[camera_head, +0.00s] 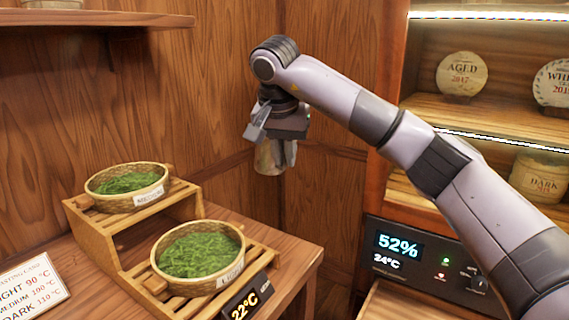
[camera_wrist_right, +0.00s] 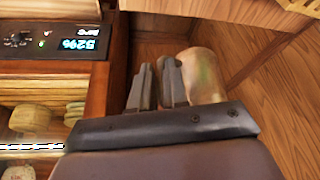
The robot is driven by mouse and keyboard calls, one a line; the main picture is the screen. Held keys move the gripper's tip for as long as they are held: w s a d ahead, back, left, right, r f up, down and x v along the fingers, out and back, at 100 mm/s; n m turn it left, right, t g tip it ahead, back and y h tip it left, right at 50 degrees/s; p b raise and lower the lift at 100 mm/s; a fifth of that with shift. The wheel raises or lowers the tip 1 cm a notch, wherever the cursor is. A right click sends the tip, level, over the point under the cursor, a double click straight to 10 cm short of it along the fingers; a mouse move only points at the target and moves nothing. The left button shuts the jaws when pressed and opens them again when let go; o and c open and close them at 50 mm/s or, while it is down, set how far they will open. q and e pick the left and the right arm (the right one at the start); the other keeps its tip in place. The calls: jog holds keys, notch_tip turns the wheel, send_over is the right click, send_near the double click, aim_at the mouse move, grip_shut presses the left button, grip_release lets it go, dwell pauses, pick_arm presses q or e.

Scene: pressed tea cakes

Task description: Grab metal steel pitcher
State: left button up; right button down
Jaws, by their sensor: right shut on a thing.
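The metal steel pitcher (camera_head: 268,158) hangs below my right gripper (camera_head: 286,150) in the head view, in the air near the wooden wall corner. It also shows in the right wrist view (camera_wrist_right: 203,77), dull and brownish with reflections, beside the two dark fingers (camera_wrist_right: 158,85). The fingers are close together, and my right gripper is shut on the pitcher. The exact grip point, perhaps its handle, is hidden. My left gripper is not in view.
Two baskets of green tea leaves, one upper (camera_head: 125,183) and one lower (camera_head: 198,258), stand on a stepped wooden rack (camera_head: 100,235) on the table at left. A lit cabinet shelf (camera_head: 500,112) with tea cakes is at right. A display panel (camera_head: 425,260) sits below it.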

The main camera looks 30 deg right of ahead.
jog(key=shift+r, duration=0.7)
dwell(2.1)
